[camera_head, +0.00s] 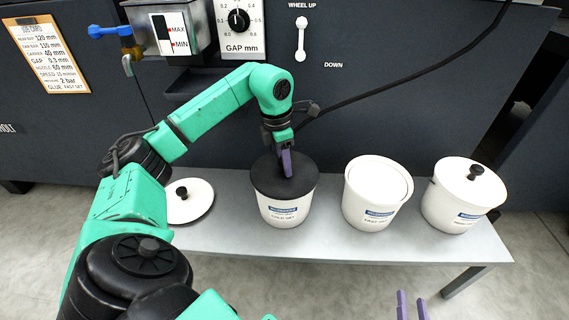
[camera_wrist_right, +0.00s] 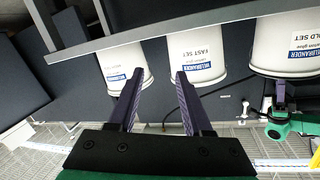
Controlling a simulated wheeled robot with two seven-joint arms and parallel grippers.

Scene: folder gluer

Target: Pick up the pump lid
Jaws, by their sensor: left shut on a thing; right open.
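The pump lid (camera_head: 268,178), which I take to be the dark round lid, sits on the left white bucket (camera_head: 287,209). My left gripper (camera_head: 287,163) points down over the middle of this lid, shut on its upper part, with the grasped part hidden by the fingers. The lid looks level and on the bucket's rim; I cannot tell whether there is a gap. My right gripper (camera_head: 411,306) is at the bottom edge of the head view. In the right wrist view its purple fingers (camera_wrist_right: 156,85) are apart with nothing between them.
A white lid with a black knob (camera_head: 190,202) lies on the grey bench (camera_head: 350,242) at left. A middle bucket (camera_head: 377,194) and a right bucket (camera_head: 458,198) with a knobbed lid stand right. A black hose (camera_head: 400,85) runs from the upper right towards my left gripper. The dark machine stands behind.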

